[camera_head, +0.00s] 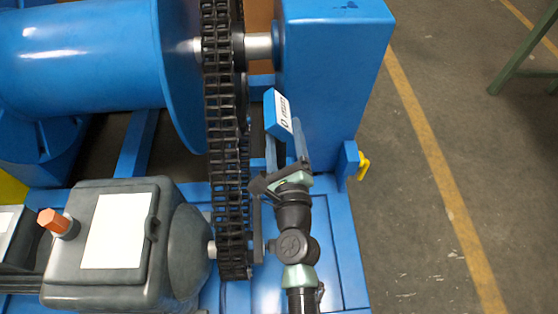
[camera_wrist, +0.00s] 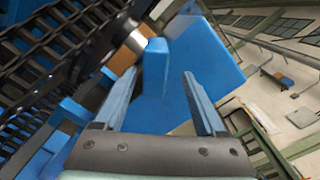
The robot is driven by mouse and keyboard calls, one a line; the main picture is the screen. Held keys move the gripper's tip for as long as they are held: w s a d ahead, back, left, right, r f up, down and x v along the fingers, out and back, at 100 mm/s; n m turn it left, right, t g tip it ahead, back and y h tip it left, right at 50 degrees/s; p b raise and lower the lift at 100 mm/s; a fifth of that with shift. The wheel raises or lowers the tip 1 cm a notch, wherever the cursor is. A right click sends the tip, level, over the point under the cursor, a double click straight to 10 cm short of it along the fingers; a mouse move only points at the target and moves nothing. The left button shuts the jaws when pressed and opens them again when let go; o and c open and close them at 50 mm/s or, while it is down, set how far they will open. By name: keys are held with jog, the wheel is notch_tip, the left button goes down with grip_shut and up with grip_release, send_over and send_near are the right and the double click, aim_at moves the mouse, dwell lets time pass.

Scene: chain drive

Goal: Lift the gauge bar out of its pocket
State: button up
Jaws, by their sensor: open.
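My gripper (camera_head: 284,145) is open beside the chain, its two fingers pointing up the picture toward a blue block with a white printed label (camera_head: 278,114). In the wrist view my gripper (camera_wrist: 160,76) has a narrow blue upright piece (camera_wrist: 154,62) in line with the gap between its fingers. The fingers do not visibly touch it. I cannot tell whether this piece is the gauge bar or part of its pocket. No separate bar or pocket opening can be made out.
The black chain (camera_head: 225,130) runs close left of my gripper. A tall blue housing (camera_head: 335,80) stands beyond and right, with a yellow hook (camera_head: 363,166) on its side. A grey motor (camera_head: 120,240) sits at lower left. The floor (camera_head: 450,120) at right is mostly clear.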

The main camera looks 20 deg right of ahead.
aim_at(278, 114)
jog(key=shift+w+d+f+b, duration=0.1)
jog(key=shift+w+b, duration=0.15)
jog(key=shift+w, duration=1.3)
jog(key=shift+w+d+f+b, duration=0.1)
jog(key=shift+w+b, duration=0.15)
jog(key=shift+w, duration=1.3)
grip_shut()
jog(key=shift+r, duration=0.4)
